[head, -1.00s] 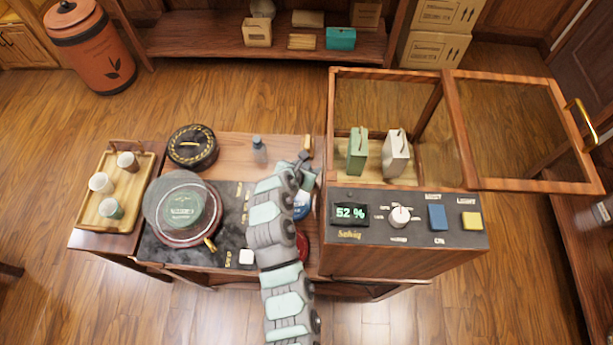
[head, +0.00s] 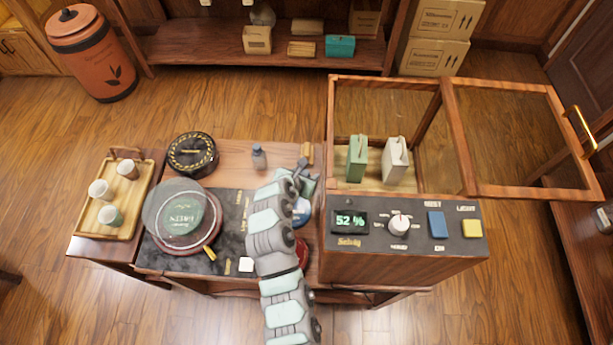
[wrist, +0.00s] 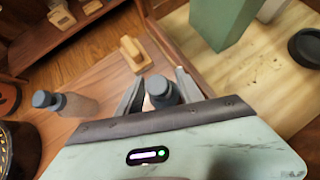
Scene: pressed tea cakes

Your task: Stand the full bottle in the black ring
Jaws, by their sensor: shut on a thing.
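A grey-capped bottle (wrist: 160,90) stands between the two fingers of my gripper (wrist: 158,88) in the wrist view. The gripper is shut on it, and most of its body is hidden. In the head view my gripper (head: 302,172) is at the right end of the wooden table, left of the glass cabinet. A second grey-capped bottle (head: 259,157) stands apart to the left; it also shows in the wrist view (wrist: 72,106). I cannot tell either bottle's fill. A black ring (wrist: 306,46) lies on the cabinet's pale floor in the wrist view; I cannot make it out in the head view.
The cabinet (head: 333,120) has its glass door (head: 520,185) swung open to the right. A green packet (head: 357,158) and a white packet (head: 395,160) stand inside. A small wooden block (wrist: 134,54) lies near my gripper. A control panel (head: 370,238) fronts the cabinet.

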